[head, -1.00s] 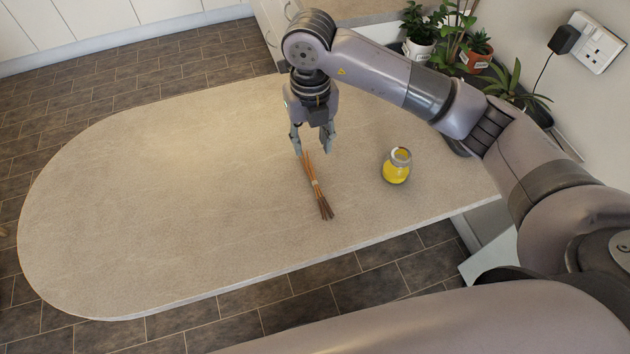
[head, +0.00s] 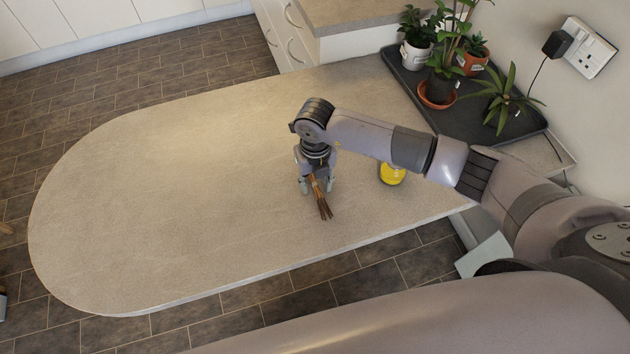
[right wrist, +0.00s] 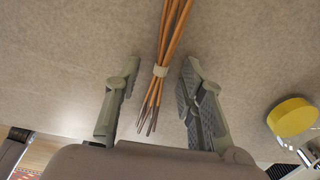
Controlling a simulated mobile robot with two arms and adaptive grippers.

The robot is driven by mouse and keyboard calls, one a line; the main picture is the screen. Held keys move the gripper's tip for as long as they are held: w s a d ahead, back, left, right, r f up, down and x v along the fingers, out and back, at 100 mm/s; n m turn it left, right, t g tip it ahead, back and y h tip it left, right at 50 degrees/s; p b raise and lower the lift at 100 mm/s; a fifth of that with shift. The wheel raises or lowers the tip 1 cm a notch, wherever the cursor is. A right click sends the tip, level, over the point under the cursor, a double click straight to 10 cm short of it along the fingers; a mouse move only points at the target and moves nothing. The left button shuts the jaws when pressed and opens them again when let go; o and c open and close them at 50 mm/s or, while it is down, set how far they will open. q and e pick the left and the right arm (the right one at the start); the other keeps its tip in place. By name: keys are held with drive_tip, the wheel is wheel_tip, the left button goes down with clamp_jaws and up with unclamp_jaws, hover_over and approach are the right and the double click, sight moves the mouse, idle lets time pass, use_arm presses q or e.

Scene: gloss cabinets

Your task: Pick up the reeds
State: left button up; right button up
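The reeds (head: 321,199) are a tied bundle of thin brown sticks lying on the stone-coloured countertop (head: 180,190). In the right wrist view the bundle (right wrist: 173,40) has a pale band round it and runs between two spread fingers. My right gripper (head: 317,188) is low over the bundle in the head view and hides its upper part. In the wrist view the right gripper (right wrist: 157,85) is open, with a finger on each side of the reeds and gaps showing. My left gripper is not in view.
A yellow jar (head: 392,174) stands right of the reeds, partly behind my right arm; something yellow (right wrist: 293,117) also shows in the wrist view. Potted plants stand on a dark tray (head: 470,115) at the back right. The counter's left side is clear.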

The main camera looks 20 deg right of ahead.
drive_tip(key=shift+f, duration=0.2)
drive_tip(key=shift+c, duration=0.6)
clamp_jaws()
drive_tip(key=shift+r, duration=0.15)
